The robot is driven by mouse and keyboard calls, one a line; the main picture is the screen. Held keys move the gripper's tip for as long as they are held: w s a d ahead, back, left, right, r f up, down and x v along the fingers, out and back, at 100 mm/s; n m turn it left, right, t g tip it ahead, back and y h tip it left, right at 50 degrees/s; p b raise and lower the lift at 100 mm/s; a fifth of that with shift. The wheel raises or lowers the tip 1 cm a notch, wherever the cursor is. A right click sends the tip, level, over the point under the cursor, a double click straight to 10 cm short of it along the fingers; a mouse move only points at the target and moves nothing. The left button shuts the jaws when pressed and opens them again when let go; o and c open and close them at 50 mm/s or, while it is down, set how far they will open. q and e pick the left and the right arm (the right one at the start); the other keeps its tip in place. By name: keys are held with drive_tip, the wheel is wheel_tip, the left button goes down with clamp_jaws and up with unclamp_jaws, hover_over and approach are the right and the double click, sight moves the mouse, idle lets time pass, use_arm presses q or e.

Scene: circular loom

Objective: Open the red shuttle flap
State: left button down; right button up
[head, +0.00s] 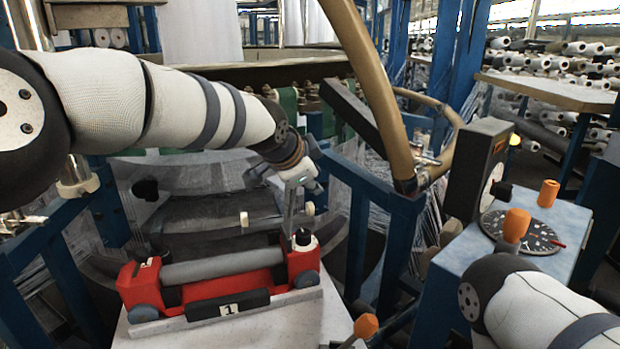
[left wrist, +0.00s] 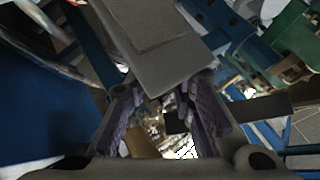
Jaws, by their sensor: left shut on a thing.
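The red shuttle (head: 205,288), with a grey roller (head: 222,266) along its top and a black plate marked 1, lies across a pale support in the lower left of the head view. My left gripper (head: 297,192) is above its right end, pointing down. A thin grey upright piece (head: 289,212), apparently the flap, stands between the gripper and that end. In the left wrist view a flat grey plate (left wrist: 155,55) reaches in between the purple-padded fingers. The gripper is shut on this flap. The exact contact and the flap's hinge are hidden. My right gripper is out of view.
Blue loom frame bars (head: 375,195) and a tan curved hoop (head: 372,85) rise right of the shuttle. A control box with a dial (head: 523,233) and orange knobs (head: 548,193) stands at the right, close to my right arm. Curved dark loom parts lie behind the shuttle.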

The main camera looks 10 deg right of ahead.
use_arm(q)
drive_tip(key=shift+s+f, duration=0.2)
drive_tip(key=shift+f, duration=0.65)
drive_tip(key=c, duration=1.3)
unclamp_jaws()
drive_tip(key=shift+c, duration=0.2)
drive_tip(key=shift+r, duration=0.15)
drive_tip(key=shift+a+r, duration=0.15)
drive_tip(key=shift+r, duration=0.1)
drive_tip(key=v, duration=1.1)
drive_tip(key=shift+s+r, duration=0.15)
drive_tip(key=shift+r, duration=0.2)
